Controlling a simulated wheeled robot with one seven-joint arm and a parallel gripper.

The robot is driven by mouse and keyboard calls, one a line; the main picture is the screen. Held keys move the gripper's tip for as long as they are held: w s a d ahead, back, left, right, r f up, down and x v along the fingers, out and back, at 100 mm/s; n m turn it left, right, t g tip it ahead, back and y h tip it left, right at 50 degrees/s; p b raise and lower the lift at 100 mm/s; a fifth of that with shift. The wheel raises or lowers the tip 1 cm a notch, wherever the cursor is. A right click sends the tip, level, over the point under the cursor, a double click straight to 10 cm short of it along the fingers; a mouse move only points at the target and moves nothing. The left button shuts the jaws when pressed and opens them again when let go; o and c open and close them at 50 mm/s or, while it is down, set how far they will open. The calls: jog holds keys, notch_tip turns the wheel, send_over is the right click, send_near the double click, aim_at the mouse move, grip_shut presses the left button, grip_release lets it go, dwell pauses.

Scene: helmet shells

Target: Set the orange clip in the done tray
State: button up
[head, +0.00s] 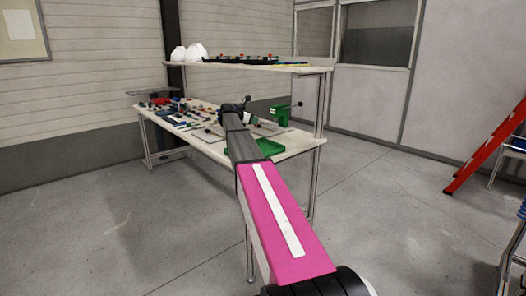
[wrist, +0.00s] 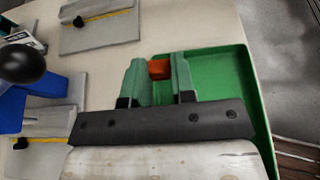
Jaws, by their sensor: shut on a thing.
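The orange clip (wrist: 159,69) is small and sits between the two fingertips of my gripper (wrist: 159,72) in the wrist view. My gripper is shut on it. The green tray (wrist: 254,110) lies below and to the right of the fingers, and the clip shows over its upper left part. I cannot tell how high the clip is above the tray floor. In the head view, the green tray (head: 262,150) is at the near right edge of the table, and my arm hides the fingers and the clip.
Grey mats with yellow strips (wrist: 100,28) lie left of the tray. A blue piece with a black ball knob (wrist: 22,64) stands close at the left. A green fixture (head: 280,113) stands behind the tray. A shelf (head: 235,66) overhangs the back of the table (head: 300,145).

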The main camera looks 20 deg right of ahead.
jog(key=s+f, duration=0.2)
jog(key=s, duration=0.1)
jog(key=s+a+f, duration=0.1)
jog(key=s+f, duration=0.1)
jog(key=s, duration=0.2)
jog(key=s+f, duration=0.3)
jog(key=s, duration=0.1)
jog(key=shift+s+a, duration=0.15)
jog(key=shift+a, duration=0.1)
jog(key=shift+f, duration=2.05)
jog(key=o, duration=0.9)
jog(key=v, duration=1.2)
